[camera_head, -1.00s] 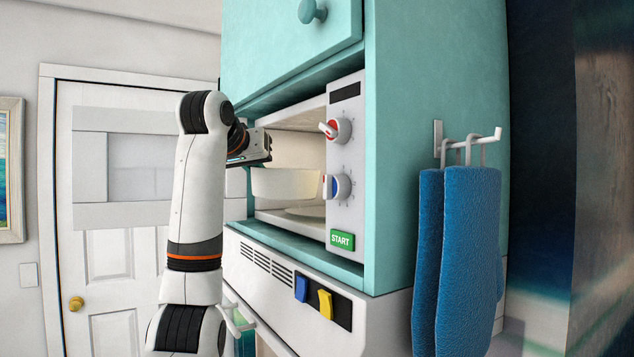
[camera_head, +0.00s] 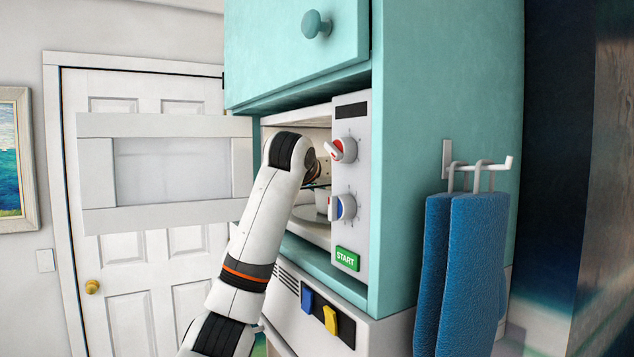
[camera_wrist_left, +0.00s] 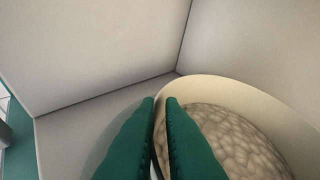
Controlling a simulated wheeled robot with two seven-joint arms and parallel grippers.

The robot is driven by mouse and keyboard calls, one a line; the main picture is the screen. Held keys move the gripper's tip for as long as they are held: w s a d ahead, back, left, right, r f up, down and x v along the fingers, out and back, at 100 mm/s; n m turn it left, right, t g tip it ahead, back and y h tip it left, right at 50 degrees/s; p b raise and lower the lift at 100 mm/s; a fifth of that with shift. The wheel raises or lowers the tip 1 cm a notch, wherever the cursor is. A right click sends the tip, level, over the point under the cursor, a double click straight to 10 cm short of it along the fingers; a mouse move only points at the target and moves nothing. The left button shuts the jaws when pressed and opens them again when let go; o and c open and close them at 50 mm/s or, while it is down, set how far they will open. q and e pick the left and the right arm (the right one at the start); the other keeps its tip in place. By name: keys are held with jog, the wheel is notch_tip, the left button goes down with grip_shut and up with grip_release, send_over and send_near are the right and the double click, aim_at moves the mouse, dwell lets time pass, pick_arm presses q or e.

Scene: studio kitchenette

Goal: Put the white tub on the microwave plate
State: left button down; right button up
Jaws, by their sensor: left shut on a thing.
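The white tub (camera_head: 322,200) is inside the open microwave, mostly hidden behind my left arm and the control panel. In the left wrist view its pale inner wall and rim (camera_wrist_left: 250,94) show, with a tan, lumpy filling inside. My left gripper (camera_wrist_left: 162,101) is shut on the tub's rim, with one green finger on each side of the wall. The microwave plate (camera_head: 305,214) shows as a pale disc low in the cavity, partly covered by my arm. I cannot tell whether the tub touches it. My right gripper is not in view.
The microwave door (camera_head: 160,172) stands open to the left. The control panel (camera_head: 350,190) with its knobs borders the opening on the right. A teal cabinet (camera_head: 290,50) hangs above.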

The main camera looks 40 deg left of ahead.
pick_arm(q)
jog(key=shift+s, duration=0.15)
jog(key=c, duration=1.5)
grip_release()
jog(key=shift+c, duration=0.2)
jog(key=shift+s+d+r+b, duration=0.15)
jog(key=shift+s+d+b, duration=0.1)
jog(key=shift+s+b, duration=0.15)
jog(key=b+v, duration=0.3)
jog(key=v, duration=0.8)
jog(key=shift+b, duration=0.35)
